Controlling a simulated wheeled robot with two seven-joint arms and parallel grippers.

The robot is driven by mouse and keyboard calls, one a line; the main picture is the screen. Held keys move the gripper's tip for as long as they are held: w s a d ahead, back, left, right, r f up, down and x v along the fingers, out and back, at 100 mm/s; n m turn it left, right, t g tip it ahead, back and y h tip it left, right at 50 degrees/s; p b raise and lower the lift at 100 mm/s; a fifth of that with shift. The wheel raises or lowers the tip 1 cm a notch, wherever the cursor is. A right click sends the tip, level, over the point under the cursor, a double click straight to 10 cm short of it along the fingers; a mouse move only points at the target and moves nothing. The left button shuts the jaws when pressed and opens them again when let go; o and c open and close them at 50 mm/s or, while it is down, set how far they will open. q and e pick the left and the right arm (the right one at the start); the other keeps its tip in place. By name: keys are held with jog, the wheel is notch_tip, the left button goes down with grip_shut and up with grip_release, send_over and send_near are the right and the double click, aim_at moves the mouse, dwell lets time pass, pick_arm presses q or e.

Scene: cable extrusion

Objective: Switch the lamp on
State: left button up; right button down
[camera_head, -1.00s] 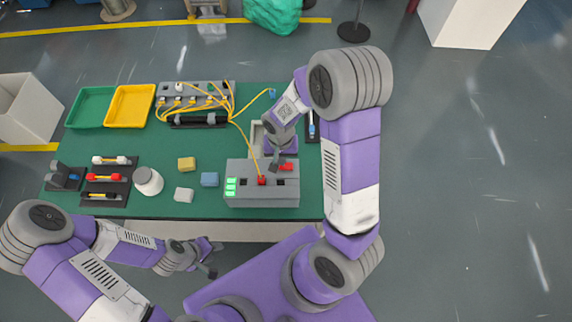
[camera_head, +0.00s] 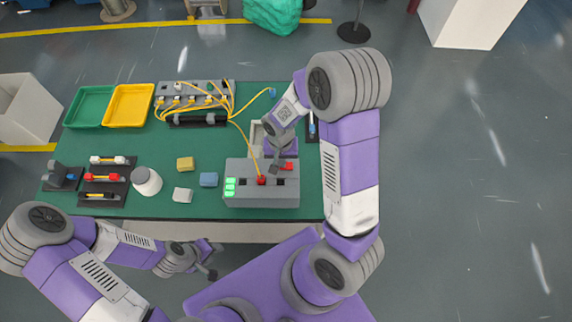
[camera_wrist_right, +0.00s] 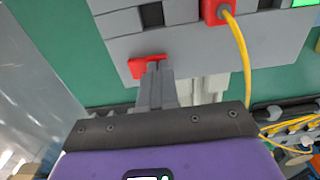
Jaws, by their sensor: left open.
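The grey box (camera_head: 261,203) stands at the front right of the green table, with green lit panels (camera_head: 230,187) on its left side. A red plug (camera_head: 262,181) with a yellow cable sits in its top. A red switch piece (camera_head: 289,165) is at the box's back right; it also shows in the right wrist view (camera_wrist_right: 137,68). My right gripper (camera_wrist_right: 158,68) looks shut, its fingertips at the red piece and partly covering it; I cannot tell whether they touch. My left gripper (camera_head: 211,259) is open and empty in front of the table.
Yellow and blue blocks (camera_head: 209,180) and a white cylinder (camera_head: 146,181) lie left of the box. Green and yellow trays (camera_head: 128,105) and a cable rack (camera_head: 194,90) stand at the back. Black fuse holders (camera_head: 103,194) are at the left.

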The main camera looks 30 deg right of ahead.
jog(key=shift+r+p, duration=2.75)
jog(key=shift+r, duration=0.75)
jog(key=shift+f, duration=0.1)
